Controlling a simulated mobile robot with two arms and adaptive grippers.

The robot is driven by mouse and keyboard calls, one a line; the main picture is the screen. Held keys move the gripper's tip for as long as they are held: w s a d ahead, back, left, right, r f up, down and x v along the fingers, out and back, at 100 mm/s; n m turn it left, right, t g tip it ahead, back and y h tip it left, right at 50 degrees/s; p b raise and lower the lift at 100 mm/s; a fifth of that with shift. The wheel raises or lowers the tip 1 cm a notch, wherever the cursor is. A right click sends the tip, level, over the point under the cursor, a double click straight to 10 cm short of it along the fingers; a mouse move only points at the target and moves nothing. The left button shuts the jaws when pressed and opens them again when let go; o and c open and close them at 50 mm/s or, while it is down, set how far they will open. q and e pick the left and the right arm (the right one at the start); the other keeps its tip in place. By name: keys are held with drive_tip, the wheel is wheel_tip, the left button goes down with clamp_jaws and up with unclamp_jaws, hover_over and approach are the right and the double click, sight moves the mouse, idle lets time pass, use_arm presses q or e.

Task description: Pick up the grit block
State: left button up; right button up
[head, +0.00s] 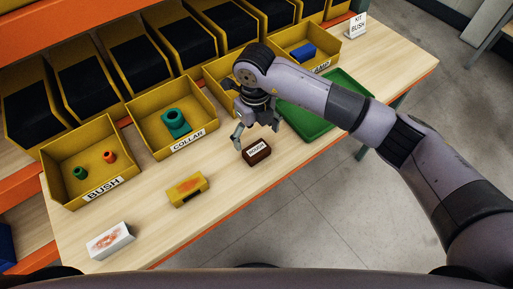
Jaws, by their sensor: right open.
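A small dark brown block (257,153) with a white label that seems to read "ROUGH" lies near the front edge of the wooden bench; it looks like the grit block. A yellow block (188,189) with an orange patch lies to its left. A white block (110,241) with a reddish print lies farther left. My right gripper (256,128) is open and empty, its fingers pointing down just behind and above the brown block, apart from it as far as I can tell. My left gripper is not in view.
Yellow bins marked "BUSH" (76,203) and "COLLAR" (159,153) hold small green and orange parts. Another yellow bin (333,58) holds a blue piece. A green tray (306,128) lies right of the gripper, partly under my arm. The bench front (215,215) is clear around the blocks.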

sight(255, 147)
drive_tip(key=f, duration=0.1)
drive_tip(key=f+p, duration=0.1)
drive_tip(key=f, duration=0.1)
drive_tip(key=f+p, duration=0.1)
drive_tip(key=f, duration=0.1)
drive_tip(key=shift+s+a+f, duration=0.1)
drive_tip(key=shift+s+f, duration=0.05)
drive_tip(key=shift+s, duration=0.25)
drive_tip(key=shift+f, duration=0.3)
drive_tip(key=shift+w, duration=0.1)
drive_tip(key=shift+c, duration=0.3)
drive_tip(key=c, duration=1.2)
